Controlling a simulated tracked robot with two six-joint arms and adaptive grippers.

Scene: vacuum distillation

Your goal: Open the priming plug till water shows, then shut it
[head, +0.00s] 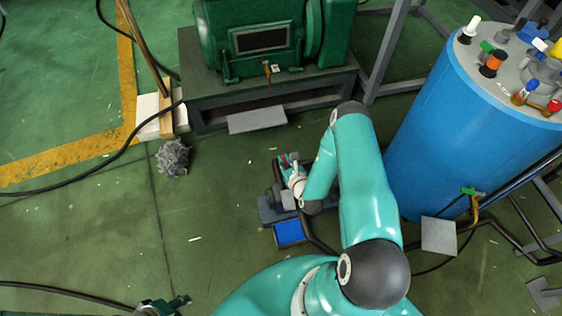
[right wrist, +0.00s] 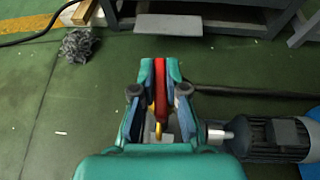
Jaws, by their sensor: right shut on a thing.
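My right gripper (head: 284,160) reaches down to a small pump unit near the floor in the head view. In the right wrist view its fingers (right wrist: 160,72) are closed on both sides of a red handle (right wrist: 160,88), which I take to be the priming plug's handle. A small yellow piece (right wrist: 158,131) shows below the handle, between the fingers. The pump's dark ribbed motor (right wrist: 275,138) lies to the right of the gripper. The plug's opening is hidden by the gripper, and I see no water there.
A blue tray (head: 289,233) lies beside the pump. A blue drum (head: 435,125) with fittings on top stands to the right. A green machine (head: 265,42) sits on a grey base behind.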

